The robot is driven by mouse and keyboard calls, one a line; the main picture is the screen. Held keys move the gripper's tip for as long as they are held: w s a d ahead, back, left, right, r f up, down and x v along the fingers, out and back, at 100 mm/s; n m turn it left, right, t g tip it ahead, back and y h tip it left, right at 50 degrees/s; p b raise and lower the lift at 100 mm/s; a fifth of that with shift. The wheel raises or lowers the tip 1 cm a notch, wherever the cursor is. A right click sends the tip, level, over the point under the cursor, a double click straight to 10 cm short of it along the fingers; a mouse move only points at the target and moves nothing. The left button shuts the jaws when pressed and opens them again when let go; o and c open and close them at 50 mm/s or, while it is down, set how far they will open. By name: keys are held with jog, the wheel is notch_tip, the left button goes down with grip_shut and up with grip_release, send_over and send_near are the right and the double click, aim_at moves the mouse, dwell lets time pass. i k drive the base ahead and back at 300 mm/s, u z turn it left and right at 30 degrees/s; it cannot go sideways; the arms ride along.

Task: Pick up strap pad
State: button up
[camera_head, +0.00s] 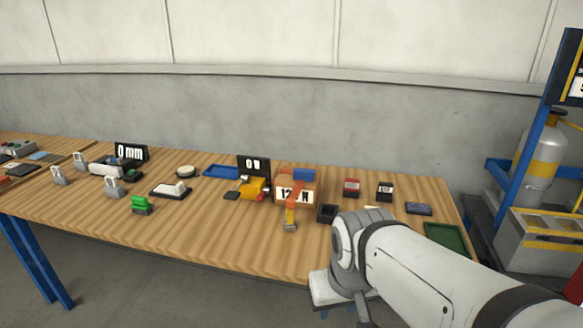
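An orange strap (290,207) runs down the front of a brown box with a "12 N" display (304,195) on the wooden table. A small grey and yellow block (290,227) sits at the strap's lower end, near the table's front half. I cannot tell for certain which part is the strap pad; this block may be it. My gripper (326,295) is at the table's front edge, below and right of the strap. It points down and is mostly hidden by my wrist, so its fingers do not show clearly.
A black open box (327,213) stands right of the strap. A yellow device (254,188) and a black "0 V" display (253,166) stand left of it. A green tray (444,236) lies at the right end. Bare table lies left of the strap's lower end.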

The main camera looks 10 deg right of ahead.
aim_at(305, 174)
jog(key=z, duration=0.1)
jog(key=i, duration=1)
jog(key=z, duration=0.1)
